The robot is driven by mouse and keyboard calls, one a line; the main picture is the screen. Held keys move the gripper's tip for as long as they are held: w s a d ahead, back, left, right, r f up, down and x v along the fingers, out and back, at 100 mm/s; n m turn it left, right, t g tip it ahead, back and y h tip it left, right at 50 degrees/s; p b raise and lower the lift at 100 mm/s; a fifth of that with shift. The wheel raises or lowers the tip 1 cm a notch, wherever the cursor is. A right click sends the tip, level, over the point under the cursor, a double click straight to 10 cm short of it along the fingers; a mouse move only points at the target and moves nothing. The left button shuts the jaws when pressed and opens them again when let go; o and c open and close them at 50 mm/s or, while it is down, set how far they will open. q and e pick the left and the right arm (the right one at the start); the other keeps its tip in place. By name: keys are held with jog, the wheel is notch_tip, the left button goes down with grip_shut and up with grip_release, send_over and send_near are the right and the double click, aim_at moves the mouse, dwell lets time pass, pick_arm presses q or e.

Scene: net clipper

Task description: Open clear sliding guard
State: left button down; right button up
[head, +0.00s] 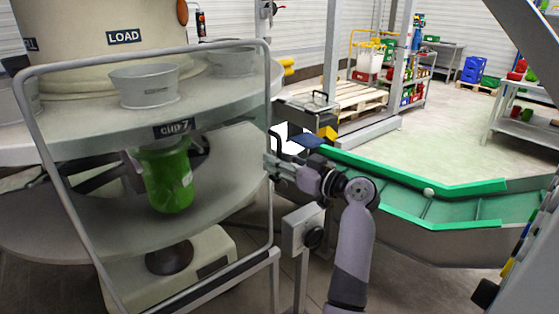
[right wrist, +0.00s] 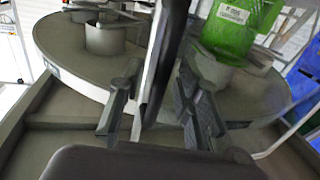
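The clear sliding guard (head: 268,90), a transparent panel in a rounded grey frame, stands in front of the round machine at left in the head view. A dark handle (head: 275,137) shows by its right upright. My right gripper (head: 268,165) is at that upright, just below the handle. In the right wrist view, a grey upright bar (right wrist: 163,65) runs between the two fingers of my right gripper (right wrist: 155,103). The fingers look spread around it; whether they touch it is unclear. My left gripper is not in view.
Behind the guard are the turntable (head: 70,148) with grey cups (head: 143,88) and a green net bag (head: 168,180), also in the right wrist view (right wrist: 237,25). A green-edged conveyor (head: 420,205) lies right of my right arm. A grey post with a knob (head: 313,237) stands close below.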

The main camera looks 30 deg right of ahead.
grip_shut()
dwell(0.7)
